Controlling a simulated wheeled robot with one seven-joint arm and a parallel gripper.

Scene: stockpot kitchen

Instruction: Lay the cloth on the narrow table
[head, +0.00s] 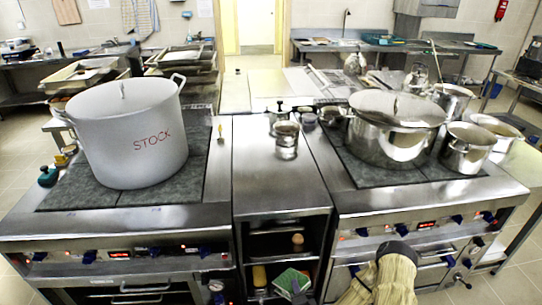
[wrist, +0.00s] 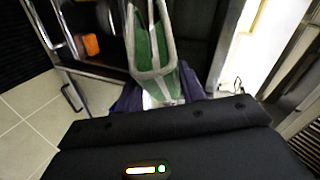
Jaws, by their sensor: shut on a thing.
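The narrow table (head: 265,170) is a steel unit with open shelves, between the two stoves. In the wrist view, a green cloth with pale grey-white bands (wrist: 160,55) reaches up from between the dark blue fingers of my gripper (wrist: 160,97). My gripper is shut on the cloth. In the head view, the green cloth (head: 292,279) shows low in front of the table's open shelves, below its top. Only a small dark part of my gripper (head: 299,296) shows there, at the bottom edge.
Small metal pots (head: 286,140) stand at the middle and back of the table top; its front part is clear. A white stockpot (head: 130,135) is on the left stove and a steel pot (head: 390,140) on the right. A beige cloth-like thing (head: 393,275) is before the right oven.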

